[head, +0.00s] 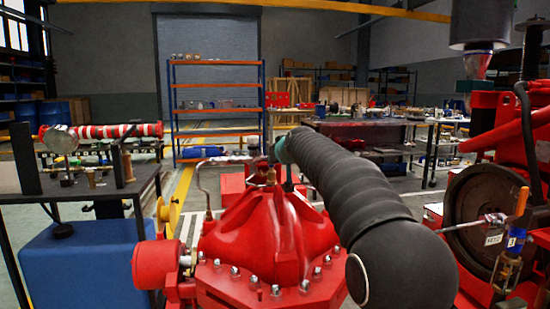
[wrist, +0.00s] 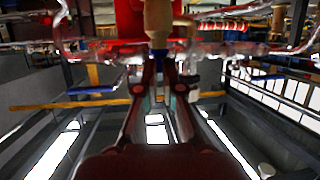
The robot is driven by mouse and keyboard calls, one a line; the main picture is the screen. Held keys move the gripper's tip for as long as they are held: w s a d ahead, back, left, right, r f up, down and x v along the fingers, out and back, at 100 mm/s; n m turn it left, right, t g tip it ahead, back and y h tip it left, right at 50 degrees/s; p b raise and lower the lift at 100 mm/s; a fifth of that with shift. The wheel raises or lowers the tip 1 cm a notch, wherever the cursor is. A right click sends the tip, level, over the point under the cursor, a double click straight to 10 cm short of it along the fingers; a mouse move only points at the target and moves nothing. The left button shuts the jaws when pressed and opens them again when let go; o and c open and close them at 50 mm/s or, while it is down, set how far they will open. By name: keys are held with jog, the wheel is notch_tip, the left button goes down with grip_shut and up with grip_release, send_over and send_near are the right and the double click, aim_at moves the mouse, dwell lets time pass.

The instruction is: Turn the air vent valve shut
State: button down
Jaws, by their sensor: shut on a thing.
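The red pump casing (head: 262,235) stands in the front middle of the head view. A small brass fitting (head: 270,177), which looks like the air vent valve, sits on its top. In the wrist view a tan, brass-coloured valve piece (wrist: 158,22) shows at the top middle. My gripper (wrist: 166,58) reaches up to it, with its two fingers close together and shut on its lower end. In the head view my black arm comes from the lower right to just above the casing top. My fingers are hard to make out there, and the valve's handle position cannot be told.
A thin bent pipe (head: 200,185) rises left of the casing. A red machine with a dark flywheel (head: 484,215) stands close on the right. A workbench (head: 95,188) with a blue tank (head: 85,265) below it is at left. A shelf rack (head: 217,105) stands behind.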

jog(key=shift+a+m+t+h, duration=0.1)
jog(key=shift+m+t+h, duration=0.2)
jog(key=shift+m+h, duration=0.55)
jog(key=c, duration=1.3)
grip_release()
jog(key=v, duration=1.2)
jog(key=shift+a+r, duration=0.1)
